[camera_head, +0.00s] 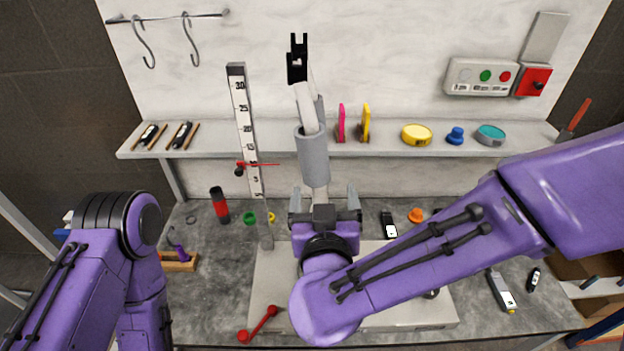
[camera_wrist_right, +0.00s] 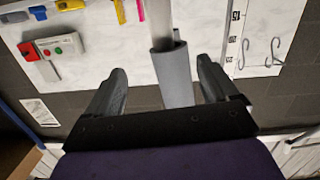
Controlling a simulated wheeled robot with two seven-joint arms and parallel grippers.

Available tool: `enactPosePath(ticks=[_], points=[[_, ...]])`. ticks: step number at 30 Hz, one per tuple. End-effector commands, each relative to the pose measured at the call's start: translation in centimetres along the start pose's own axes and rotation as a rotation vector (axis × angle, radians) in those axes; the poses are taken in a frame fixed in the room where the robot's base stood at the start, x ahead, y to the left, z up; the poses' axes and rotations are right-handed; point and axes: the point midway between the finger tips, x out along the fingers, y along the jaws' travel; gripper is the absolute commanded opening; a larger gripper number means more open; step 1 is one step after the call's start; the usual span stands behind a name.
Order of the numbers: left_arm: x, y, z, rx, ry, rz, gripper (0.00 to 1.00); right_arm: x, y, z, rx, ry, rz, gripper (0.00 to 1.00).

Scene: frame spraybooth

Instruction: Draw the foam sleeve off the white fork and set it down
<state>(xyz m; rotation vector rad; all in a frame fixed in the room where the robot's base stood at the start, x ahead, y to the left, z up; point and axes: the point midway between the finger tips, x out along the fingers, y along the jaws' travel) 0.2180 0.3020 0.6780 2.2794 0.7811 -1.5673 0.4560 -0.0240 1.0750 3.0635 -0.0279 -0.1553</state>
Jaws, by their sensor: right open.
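The white fork (camera_head: 305,100) stands upright in the head view with black ends at its top. The grey foam sleeve (camera_head: 313,158) is around one leg of the fork, and pale tube shows below it. My right gripper (camera_head: 324,200) is open just below the sleeve in the head view, a finger on each side. In the right wrist view the sleeve (camera_wrist_right: 173,78) and fork tube (camera_wrist_right: 161,30) appear between the open fingers, with gaps on both sides. My left arm is at the left; its gripper is out of view.
A ruler post (camera_head: 242,125) with a red pointer stands left of the fork. A shelf (camera_head: 380,150) behind holds brushes and tins. A pale base plate (camera_head: 270,285) lies on the grey bench (camera_head: 200,300), with small items around it. A red-knobbed lever (camera_head: 262,325) is at the front.

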Motion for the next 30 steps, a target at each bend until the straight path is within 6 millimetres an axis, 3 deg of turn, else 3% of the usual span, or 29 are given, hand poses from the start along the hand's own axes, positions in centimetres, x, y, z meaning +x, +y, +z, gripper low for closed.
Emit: enactPosePath(ticks=[1, 3, 6, 8, 21, 30], points=[[0.0, 0.0, 0.0, 0.0, 0.0, 0.0, 0.47, -0.8, -0.7, -2.1, -0.017, 0.045, -0.004, 0.87], [0.0, 0.0, 0.0, 0.0, 0.0, 0.0, 0.47, -1.7, -1.3, -4.0, -0.04, 0.083, -0.004, 0.87], [-0.1, 0.0, -0.1, 0.0, 0.0, 0.0, 0.47, -1.9, -1.7, -5.1, -0.055, 0.103, -0.003, 0.87], [-0.3, 0.0, -0.1, 0.0, 0.0, 0.0, 0.47, -1.3, -1.7, -5.3, -0.057, 0.103, -0.002, 0.87], [-2.2, -0.2, -0.9, 0.0, 0.0, 0.0, 0.47, 7.1, -1.7, -6.1, -0.055, 0.1, -0.002, 0.87], [-2.3, -0.2, -1.0, 0.0, 0.0, 0.0, 0.47, 8.3, -1.8, -6.0, -0.057, 0.102, -0.004, 0.87]])
